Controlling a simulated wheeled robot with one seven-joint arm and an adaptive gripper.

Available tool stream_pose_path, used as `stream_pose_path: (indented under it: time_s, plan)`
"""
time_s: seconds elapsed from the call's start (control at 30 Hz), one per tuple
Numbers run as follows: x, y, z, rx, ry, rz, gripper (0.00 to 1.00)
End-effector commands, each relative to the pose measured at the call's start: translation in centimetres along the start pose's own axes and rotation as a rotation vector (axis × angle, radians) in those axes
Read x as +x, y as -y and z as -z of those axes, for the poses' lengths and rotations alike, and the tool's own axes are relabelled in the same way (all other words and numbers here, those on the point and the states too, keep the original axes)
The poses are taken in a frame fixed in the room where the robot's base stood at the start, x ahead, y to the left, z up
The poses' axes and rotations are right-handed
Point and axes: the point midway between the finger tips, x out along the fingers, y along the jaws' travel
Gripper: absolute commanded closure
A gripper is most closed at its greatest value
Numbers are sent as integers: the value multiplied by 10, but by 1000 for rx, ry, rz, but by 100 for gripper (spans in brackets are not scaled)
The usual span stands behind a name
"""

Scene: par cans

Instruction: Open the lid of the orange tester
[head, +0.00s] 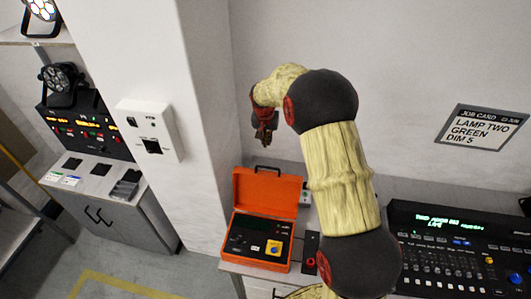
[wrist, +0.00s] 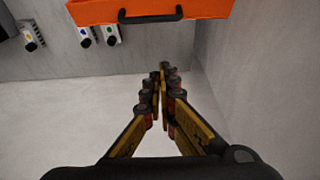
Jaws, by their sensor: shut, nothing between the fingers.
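The orange tester (head: 262,238) sits on the white worktop, and its dark control panel with a yellow square and a small screen is exposed. Its orange lid (head: 267,186) stands raised at the back of the case, with a black handle on its upper edge. In the wrist view the lid (wrist: 205,10) crosses the top of the picture, its black handle (wrist: 150,16) toward the fingers. My gripper (head: 264,140) is above the raised lid, apart from it. In the wrist view my gripper (wrist: 160,70) is shut and empty, its fingertips below the handle in the picture.
A console (head: 450,250) stands at the right of the worktop. A job card (head: 484,127) hangs on the back wall. A white pillar with a switch box (head: 150,128) rises left of the tester.

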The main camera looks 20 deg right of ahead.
Motion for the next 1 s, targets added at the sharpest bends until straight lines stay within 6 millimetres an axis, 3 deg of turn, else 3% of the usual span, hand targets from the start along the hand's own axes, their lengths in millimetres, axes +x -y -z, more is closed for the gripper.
stream_pose_path:
  time_s: [0.63,0.7,1.0]
  plan:
    - [99,-1,-1,-3,2,-2,100]
    - [90,0,-11,-6,0,-1,100]
    - [84,0,-36,-4,0,-1,100]
